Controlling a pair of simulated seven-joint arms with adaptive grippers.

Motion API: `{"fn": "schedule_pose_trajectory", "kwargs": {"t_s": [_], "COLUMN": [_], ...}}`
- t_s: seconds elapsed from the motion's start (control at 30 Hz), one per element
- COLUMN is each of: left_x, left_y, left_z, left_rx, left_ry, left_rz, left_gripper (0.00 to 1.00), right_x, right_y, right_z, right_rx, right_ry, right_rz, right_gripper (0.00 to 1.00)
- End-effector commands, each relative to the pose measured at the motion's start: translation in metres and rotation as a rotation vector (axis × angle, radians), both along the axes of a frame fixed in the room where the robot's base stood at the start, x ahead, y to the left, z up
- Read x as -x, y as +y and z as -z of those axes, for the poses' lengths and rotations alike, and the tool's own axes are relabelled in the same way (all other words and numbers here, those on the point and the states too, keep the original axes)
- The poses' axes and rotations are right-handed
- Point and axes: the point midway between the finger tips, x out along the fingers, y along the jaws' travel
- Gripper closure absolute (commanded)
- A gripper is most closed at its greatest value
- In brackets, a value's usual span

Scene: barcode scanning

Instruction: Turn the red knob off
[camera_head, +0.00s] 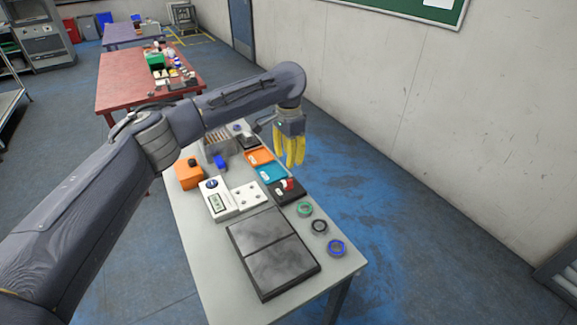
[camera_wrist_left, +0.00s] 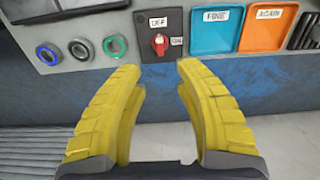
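The red knob (camera_head: 288,184) sits on a black switch box near the right edge of the table. In the left wrist view the red knob (camera_wrist_left: 160,43) is at top centre, with an "OFF" label (camera_wrist_left: 158,22) above it and an "ON" label (camera_wrist_left: 177,42) to its right. I cannot tell for sure which label it points to. My left gripper (camera_head: 290,158) has yellow fingers and hangs above and beyond the box. In its wrist view the left gripper (camera_wrist_left: 159,68) is open and empty, its fingertips apart below the knob. My right gripper is not in view.
Green (camera_head: 305,209), black (camera_head: 319,226) and blue (camera_head: 336,247) rings lie along the table's right edge. A dark two-part plate (camera_head: 270,240) covers the near end. The floor beyond the edge is clear.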

Motion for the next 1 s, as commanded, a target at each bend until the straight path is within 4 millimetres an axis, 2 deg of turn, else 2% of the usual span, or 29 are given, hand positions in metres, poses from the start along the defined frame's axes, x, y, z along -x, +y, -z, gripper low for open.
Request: {"fn": "schedule_pose_trajectory", "kwargs": {"t_s": [0.23, 0.77, 0.87, 1.0], "left_x": [0.000, 0.000, -0.004, -0.022], "left_y": [0.000, -0.001, -0.010, -0.030], "left_z": [-0.014, -0.014, -0.012, -0.010], "left_rx": [-0.001, 0.012, 0.073, 0.260], "left_ry": [0.000, -0.001, -0.014, -0.069], "left_rz": [0.000, -0.003, -0.015, -0.059], "left_gripper": [0.67, 0.67, 0.67, 0.67], "right_x": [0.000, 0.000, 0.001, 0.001], "right_y": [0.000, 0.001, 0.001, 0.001], "right_z": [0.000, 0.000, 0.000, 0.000], "right_rx": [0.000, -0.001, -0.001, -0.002], "right_ry": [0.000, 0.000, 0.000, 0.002], "right_rz": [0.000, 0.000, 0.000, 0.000], "right_gripper": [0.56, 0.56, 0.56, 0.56]}}
